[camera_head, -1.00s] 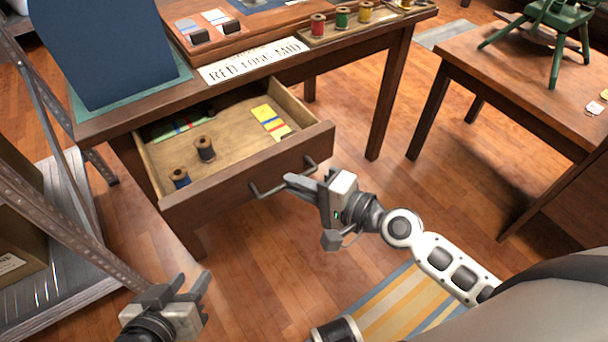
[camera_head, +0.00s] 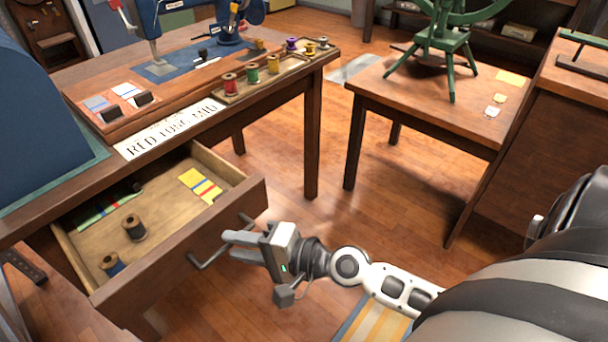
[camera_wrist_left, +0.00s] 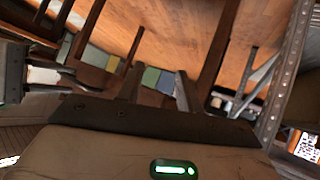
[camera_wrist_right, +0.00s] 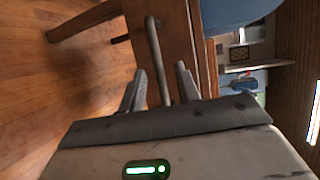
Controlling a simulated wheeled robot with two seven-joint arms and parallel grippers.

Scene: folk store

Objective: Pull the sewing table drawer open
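The sewing table's wooden drawer (camera_head: 178,263) is pulled well out in the head view, its inside showing. It holds dark spools (camera_head: 134,228) and striped cards (camera_head: 201,186). Its metal bar handle (camera_head: 205,259) is on the front face. My right gripper (camera_head: 228,244) is at the handle. In the right wrist view the handle bar (camera_wrist_right: 156,58) runs between the parted fingers of the right gripper (camera_wrist_right: 159,82), with gaps beside it. My left gripper (camera_wrist_left: 158,86) is open and empty in the left wrist view and is outside the head view.
The sewing table (camera_head: 40,198) carries thread spools (camera_head: 252,75) in a tray and a paper sign (camera_head: 170,130). A second wooden table (camera_head: 400,95) with a green stand (camera_head: 440,40) is to the right. Wooden floor (camera_head: 290,165) lies open between them.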

